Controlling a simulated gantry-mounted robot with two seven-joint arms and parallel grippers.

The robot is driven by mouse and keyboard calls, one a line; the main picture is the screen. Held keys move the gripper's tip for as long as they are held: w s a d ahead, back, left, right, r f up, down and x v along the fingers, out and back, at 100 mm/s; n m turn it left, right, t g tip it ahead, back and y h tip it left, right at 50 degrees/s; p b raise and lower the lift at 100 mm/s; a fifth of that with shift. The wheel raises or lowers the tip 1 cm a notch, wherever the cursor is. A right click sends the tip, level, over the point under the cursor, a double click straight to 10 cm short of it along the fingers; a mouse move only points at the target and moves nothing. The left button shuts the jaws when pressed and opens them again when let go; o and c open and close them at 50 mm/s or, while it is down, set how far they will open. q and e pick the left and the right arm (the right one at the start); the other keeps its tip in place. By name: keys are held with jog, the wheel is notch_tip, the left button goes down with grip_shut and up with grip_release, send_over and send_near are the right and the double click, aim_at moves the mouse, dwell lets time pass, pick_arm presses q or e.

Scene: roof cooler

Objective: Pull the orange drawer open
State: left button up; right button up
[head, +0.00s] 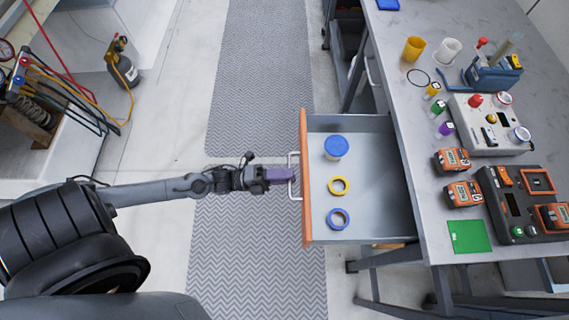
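The orange drawer (306,215) is pulled out from under the workbench, and its grey inside is in full view. Its front panel is orange and has a pale bar handle (294,190) on the outside. My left gripper (285,176) comes in from the left, level with the handle. Its purple fingers lie close together at the middle of the bar and look shut on it; the exact contact is small in the picture. My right gripper is not in view.
In the drawer lie a blue-lidded jar (336,147), a yellow ring (339,185) and a blue ring (339,218). The workbench (420,150) at right holds meters, cups and a green card (468,237). The floor mat (250,250) left of the drawer is clear.

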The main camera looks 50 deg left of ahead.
pick_arm(q)
jog(key=shift+o, duration=0.5)
jog(key=p+v, duration=0.1)
jog(key=v, duration=1)
jog(key=shift+p, duration=0.3)
jog(key=shift+w+d, duration=0.1)
jog(key=shift+d, duration=0.05)
